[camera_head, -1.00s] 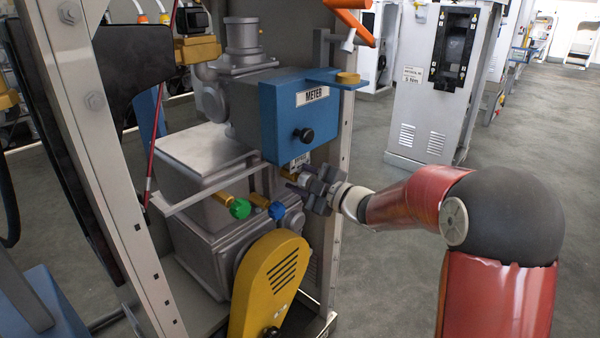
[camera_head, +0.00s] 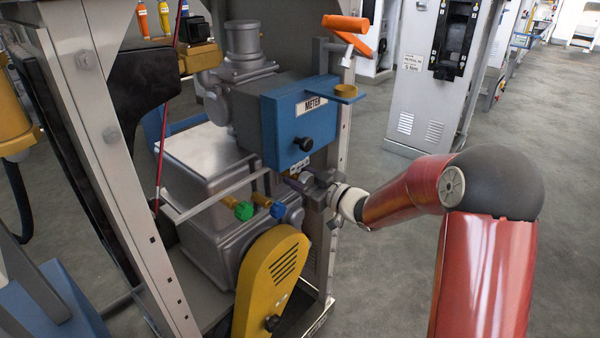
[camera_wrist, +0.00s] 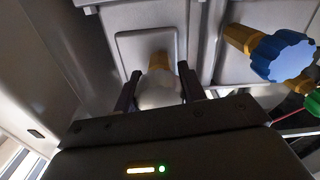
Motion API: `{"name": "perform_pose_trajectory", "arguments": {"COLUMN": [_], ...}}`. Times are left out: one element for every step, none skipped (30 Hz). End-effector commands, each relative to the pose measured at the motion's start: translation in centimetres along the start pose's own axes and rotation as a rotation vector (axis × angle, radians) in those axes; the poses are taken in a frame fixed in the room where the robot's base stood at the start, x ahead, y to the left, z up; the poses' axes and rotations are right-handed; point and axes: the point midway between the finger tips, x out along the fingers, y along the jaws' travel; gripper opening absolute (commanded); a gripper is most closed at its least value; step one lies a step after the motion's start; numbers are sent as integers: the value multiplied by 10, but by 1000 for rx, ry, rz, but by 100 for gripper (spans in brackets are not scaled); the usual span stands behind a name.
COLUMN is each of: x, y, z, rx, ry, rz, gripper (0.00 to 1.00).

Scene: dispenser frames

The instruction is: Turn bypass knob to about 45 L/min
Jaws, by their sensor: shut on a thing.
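A pale, whitish knob (camera_wrist: 158,92) on a brass stem (camera_wrist: 158,62) sits between the two dark fingers of my gripper (camera_wrist: 159,84) in the wrist view. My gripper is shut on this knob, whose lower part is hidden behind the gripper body. In the head view my gripper (camera_head: 301,184) is just below the blue METER box (camera_head: 300,125) and hides the knob. A blue knob (camera_head: 278,210) and a green knob (camera_head: 243,211) are to its left. The blue knob (camera_wrist: 283,55) also shows at the right in the wrist view. I see no readable flow scale.
A yellow guard (camera_head: 270,275) stands below the knobs. A grey frame post (camera_head: 125,170) rises at the left. An orange handle (camera_head: 346,24) sticks out above the METER box. The floor (camera_head: 390,270) right of the dispenser is clear.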

Motion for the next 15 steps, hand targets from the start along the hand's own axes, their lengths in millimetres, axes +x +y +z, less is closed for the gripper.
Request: {"name": "perform_pose_trajectory", "arguments": {"x": [-1,-1,-1,-1,-1,-1,-1,-1,-1,-1,-1,-1,-1,-1,-1], "y": [1,1,1,0,0,0,0,0,0,0,0,0,0,0,0], "z": [1,2,2,2,2,2,2,2,3,3,3,3,3,3,3], "rx": [19,29,40,47,52,59,64,67,71,73,74,75,75,75,75], "ry": [-6,-6,-6,-6,-6,-6,-6,-6,-6,-6,-6,-6,-6,-6,-6], "rz": [2,2,2,2,2,2,2,2,2,2,2,2,2,2,2], "gripper": [18,18,18,18,18,18,18,18,18,18,18,18,18,18,18]}}
